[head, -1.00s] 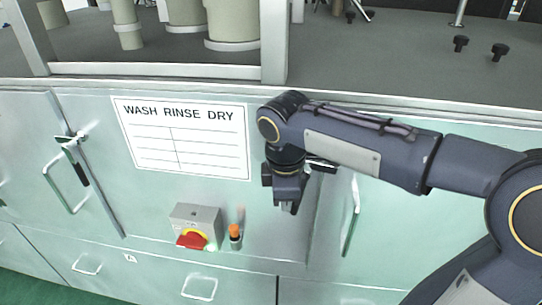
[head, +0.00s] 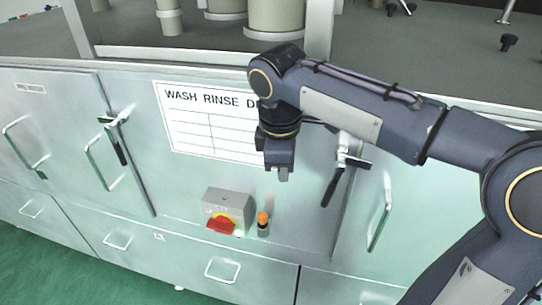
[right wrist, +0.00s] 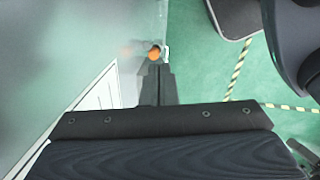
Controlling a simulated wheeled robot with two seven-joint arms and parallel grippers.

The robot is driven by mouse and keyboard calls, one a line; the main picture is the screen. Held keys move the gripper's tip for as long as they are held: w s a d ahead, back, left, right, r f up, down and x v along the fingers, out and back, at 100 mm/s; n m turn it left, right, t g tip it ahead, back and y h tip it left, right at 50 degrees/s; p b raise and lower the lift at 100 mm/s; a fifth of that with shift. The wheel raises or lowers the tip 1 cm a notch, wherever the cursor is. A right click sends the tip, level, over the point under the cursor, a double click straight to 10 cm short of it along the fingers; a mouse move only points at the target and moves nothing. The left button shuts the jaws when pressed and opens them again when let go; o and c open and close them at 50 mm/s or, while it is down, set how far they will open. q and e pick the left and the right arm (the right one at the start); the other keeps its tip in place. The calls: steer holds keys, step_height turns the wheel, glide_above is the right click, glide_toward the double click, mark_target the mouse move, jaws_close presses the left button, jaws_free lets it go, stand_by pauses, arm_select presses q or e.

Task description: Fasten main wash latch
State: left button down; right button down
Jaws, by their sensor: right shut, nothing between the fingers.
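Two door latches with black lever handles show in the head view. The left latch (head: 121,152) is at the edge of the left door, its lever hanging down and slightly right. The right latch (head: 331,188) is on the right door's edge, its lever slanting down and left from a metal bracket. I cannot read which one is the main wash latch. My right gripper (head: 283,174) is shut and empty, pointing down between the two latches, left of the right one and apart from it. Its shut fingers also show in the right wrist view (right wrist: 157,78). My left gripper is out of view.
A grey switch box (head: 226,204) with a red knob and an orange-topped part (head: 263,222) stick out below my right gripper. A wash-rinse-dry sign (head: 200,120) is partly behind my arm. Door handles (head: 380,222) and drawer handles (head: 222,270) protrude. Green floor (head: 60,270) is clear.

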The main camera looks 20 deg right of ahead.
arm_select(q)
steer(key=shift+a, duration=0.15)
arm_select(e)
steer(key=a+r, duration=0.2)
steer(key=shift+w+a+r, duration=0.15)
steer(key=shift+w+r, duration=0.25)
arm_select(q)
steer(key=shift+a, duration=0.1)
